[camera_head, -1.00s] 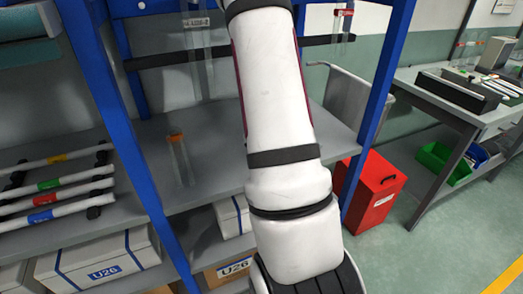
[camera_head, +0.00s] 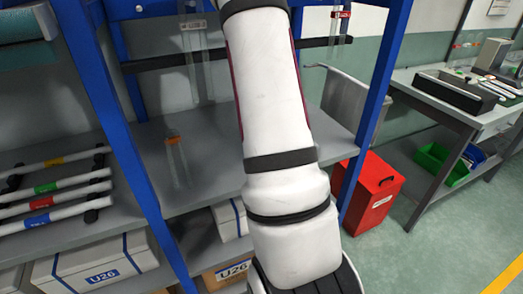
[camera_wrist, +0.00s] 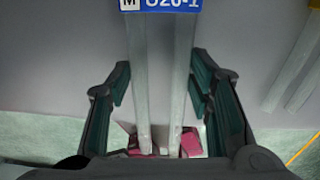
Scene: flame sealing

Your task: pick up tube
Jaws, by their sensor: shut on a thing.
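In the wrist view a clear tube (camera_wrist: 160,85) runs down the middle, with a blue-and-white label reading U26-1 (camera_wrist: 165,5) at the top edge. My gripper (camera_wrist: 158,92) has one dark finger with a green pad on each side of this tube and is shut on it. The tube's far end is out of the picture. In the head view my arm hides my gripper and the held tube. Another clear tube (camera_head: 194,65) with a label hangs at the rack's back bar.
A blue-framed rack (camera_head: 128,150) surrounds the shelf (camera_head: 225,145). Banded white rods (camera_head: 55,190) lie at left, with boxes (camera_head: 95,265) below. A red bin (camera_head: 372,195) stands right of the rack. A side table (camera_head: 450,105) is farther right. Another tube shows at right in the wrist view (camera_wrist: 295,65).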

